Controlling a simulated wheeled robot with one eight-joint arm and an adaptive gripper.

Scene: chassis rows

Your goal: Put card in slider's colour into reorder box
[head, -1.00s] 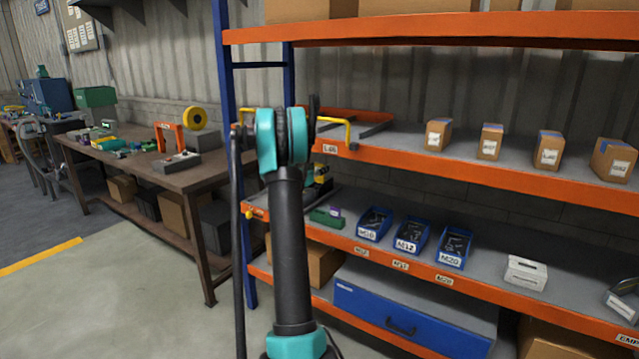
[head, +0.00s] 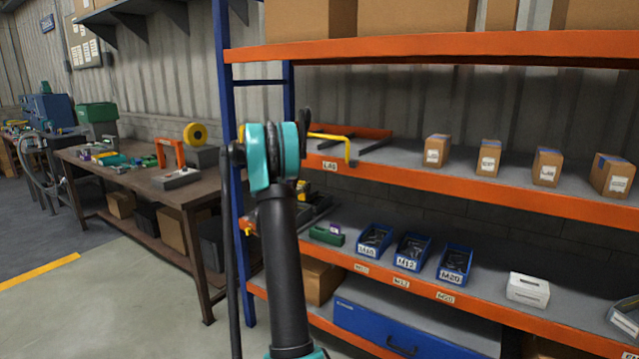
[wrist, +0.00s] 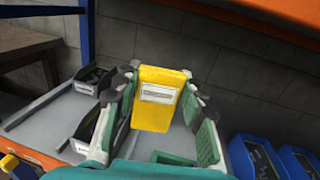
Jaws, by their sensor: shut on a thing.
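My gripper (wrist: 163,88) shows in the wrist view with its green-padded fingers shut on a yellow card (wrist: 158,112). The card stands between the fingers and has a pale label near its top; its print is too small to read. In the head view my arm hides most of the gripper, which is near the left end of the lower shelf. A white box (head: 527,290) with a slot-like mark stands on that shelf to the right; I cannot read a name on it. A green holder (head: 326,235) with a small purple piece sits at the left. I cannot identify the slider.
Blue bins (head: 412,252) stand between the green holder and the white box. The orange shelf (head: 470,185) above carries several cartons. Dark bins (wrist: 92,80) lie left of my gripper in the wrist view. A blue rack post (head: 222,150) and a workbench (head: 150,178) are at left.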

